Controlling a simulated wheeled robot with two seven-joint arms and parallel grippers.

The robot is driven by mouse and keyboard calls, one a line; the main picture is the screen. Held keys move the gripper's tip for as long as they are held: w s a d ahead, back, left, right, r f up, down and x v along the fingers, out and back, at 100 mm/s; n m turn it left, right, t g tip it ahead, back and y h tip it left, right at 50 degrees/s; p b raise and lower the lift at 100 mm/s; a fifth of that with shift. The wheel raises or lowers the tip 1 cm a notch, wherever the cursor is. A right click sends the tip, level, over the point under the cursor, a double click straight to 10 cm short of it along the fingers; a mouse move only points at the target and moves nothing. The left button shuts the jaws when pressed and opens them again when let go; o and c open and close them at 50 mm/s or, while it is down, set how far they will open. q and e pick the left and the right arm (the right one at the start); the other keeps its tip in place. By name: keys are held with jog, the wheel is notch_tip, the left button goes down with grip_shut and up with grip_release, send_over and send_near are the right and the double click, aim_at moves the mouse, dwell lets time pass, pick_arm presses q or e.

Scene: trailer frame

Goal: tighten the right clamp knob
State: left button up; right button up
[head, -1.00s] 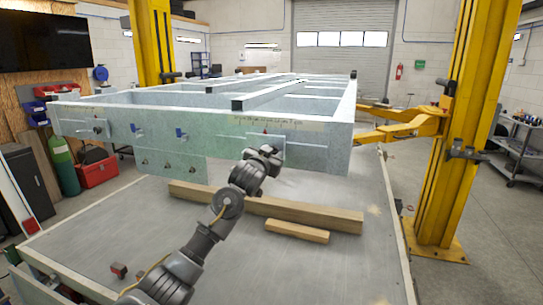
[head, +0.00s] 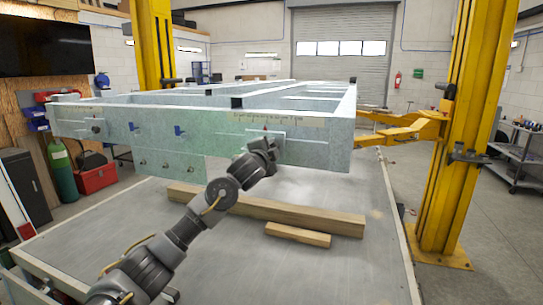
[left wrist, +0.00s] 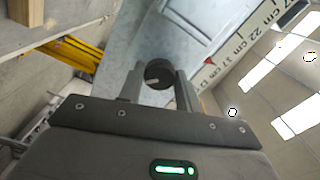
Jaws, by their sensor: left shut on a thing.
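The right clamp knob (left wrist: 158,73) is round and black with a pale line across its face. It shows between the fingers in the left wrist view. My left gripper (head: 266,146) is at the front face of the grey trailer frame (head: 315,152), near its right end. Its two fingers (left wrist: 158,82) are shut on the knob, one on each side. In the head view the gripper hides the knob. A red pointer (head: 265,128) sits just above, by a tape-like scale (left wrist: 238,59). My right gripper is not in view.
Another dark knob (head: 96,129) and blue parts (head: 179,131) are on the frame's front face farther left. Wooden beams (head: 310,217) lie on the grey table (head: 300,270) below. A yellow lift post (head: 460,130) stands at the right. The table's front is mostly clear.

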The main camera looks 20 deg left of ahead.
pick_arm(q)
jog(key=shift+f+m+b, duration=0.15)
jog(key=shift+m+b, duration=2.8)
jog(key=shift+m, duration=1.65)
jog(key=o, duration=1)
jog(key=shift+s, duration=0.1)
